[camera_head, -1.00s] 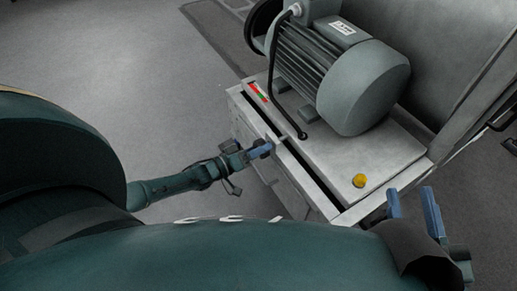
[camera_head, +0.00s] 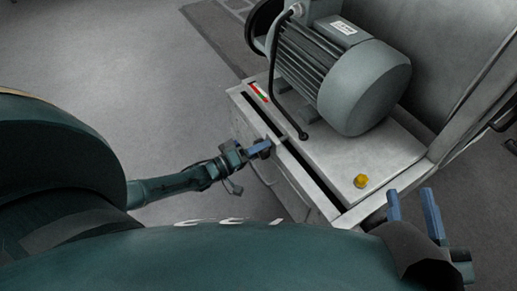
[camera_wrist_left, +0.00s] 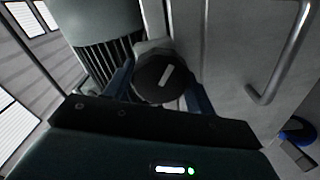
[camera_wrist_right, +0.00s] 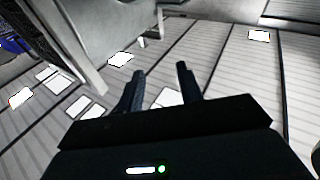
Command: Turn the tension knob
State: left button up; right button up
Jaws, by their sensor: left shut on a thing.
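The tension knob (camera_wrist_left: 157,85) is a dark round knob with a white pointer mark, seen in the left wrist view. The mark tilts slightly right of upright. The two blue fingers of my left gripper (camera_wrist_left: 160,92) are on either side of the knob, shut on it. In the head view my left gripper (camera_head: 254,149) is at the near side of the grey machine bench, and I cannot make out the knob clearly there. My right gripper (camera_head: 415,212) is open and empty beyond the bench's near right corner; it also shows open in the right wrist view (camera_wrist_right: 158,90).
A large grey motor (camera_head: 350,75) stands on the bench (camera_head: 390,160). A yellow button (camera_head: 361,181) sits near the bench's right corner, and a red-green label (camera_head: 259,92) at its left edge. The left wrist view shows a bar handle (camera_wrist_left: 290,55). Floor left of the bench is clear.

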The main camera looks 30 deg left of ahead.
pick_arm(q)
jog(key=o, duration=1)
jog(key=p+v, duration=0.2)
jog(key=v, duration=1.1)
jog(key=shift+s+p, duration=0.15)
jog(key=shift+p, duration=0.25)
